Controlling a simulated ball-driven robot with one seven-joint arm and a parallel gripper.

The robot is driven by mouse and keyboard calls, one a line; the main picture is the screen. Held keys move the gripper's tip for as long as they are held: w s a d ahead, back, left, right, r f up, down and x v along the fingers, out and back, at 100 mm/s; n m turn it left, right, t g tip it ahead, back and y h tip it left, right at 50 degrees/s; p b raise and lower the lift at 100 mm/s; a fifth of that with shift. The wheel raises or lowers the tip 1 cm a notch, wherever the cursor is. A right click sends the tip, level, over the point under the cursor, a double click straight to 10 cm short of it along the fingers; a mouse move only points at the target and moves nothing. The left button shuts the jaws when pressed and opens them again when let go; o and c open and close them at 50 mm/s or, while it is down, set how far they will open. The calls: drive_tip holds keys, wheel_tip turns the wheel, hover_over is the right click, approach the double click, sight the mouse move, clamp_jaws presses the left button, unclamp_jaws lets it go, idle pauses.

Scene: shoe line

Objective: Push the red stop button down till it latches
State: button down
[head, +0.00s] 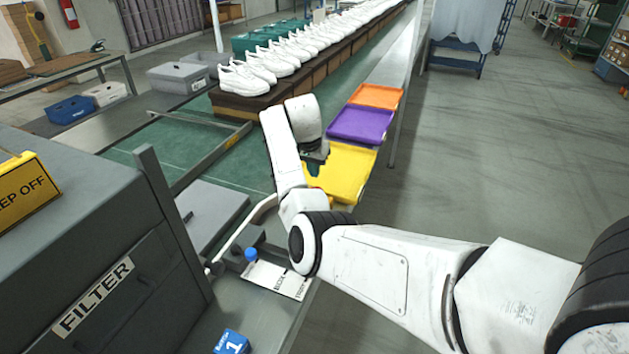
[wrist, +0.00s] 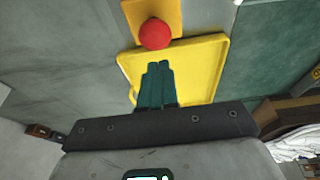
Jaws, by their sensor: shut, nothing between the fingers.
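The red stop button (wrist: 155,34) is a round red dome on a yellow plate (wrist: 137,12) at the top of the wrist view. My gripper (wrist: 158,68) has its two green fingers pressed together, with nothing between them. In the wrist picture the fingertips lie just below the button, with a small gap; how far apart in depth they are, I cannot tell. In the head view my gripper (head: 315,166) is over the yellow tray's left edge, partly covered by my wrist. I cannot see the button in the head view.
A yellow tray (head: 347,176) shows behind my fingers, also in the wrist view (wrist: 205,62). Purple (head: 361,124) and orange (head: 376,96) trays lie beyond. White shoes (head: 245,80) line the conveyor. A grey filter cabinet (head: 110,290) stands left. Open floor lies right.

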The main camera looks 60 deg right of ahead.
drive_tip(key=shift+f, duration=2.4)
wheel_tip(320, 180, down, 2)
drive_tip(key=shift+s+f+b, duration=0.1)
drive_tip(key=shift+f+b, duration=0.05)
drive_tip(key=shift+b, duration=0.45)
drive_tip(key=shift+s+a+f, duration=0.15)
drive_tip(key=shift+f, duration=0.25)
drive_tip(key=shift+r+p, duration=0.4)
drive_tip(key=shift+r, duration=0.15)
drive_tip(key=r+p, duration=0.2)
drive_tip(key=r, duration=0.1)
drive_tip(key=r+p, duration=0.1)
drive_tip(key=shift+w+d+r, duration=0.2)
drive_tip(key=shift+w+d, duration=0.05)
drive_tip(key=shift+d, duration=0.05)
drive_tip(key=v, duration=1)
drive_tip(key=shift+w+b, duration=0.2)
drive_tip(key=shift+b, duration=0.25)
drive_tip(key=shift+r, duration=0.1)
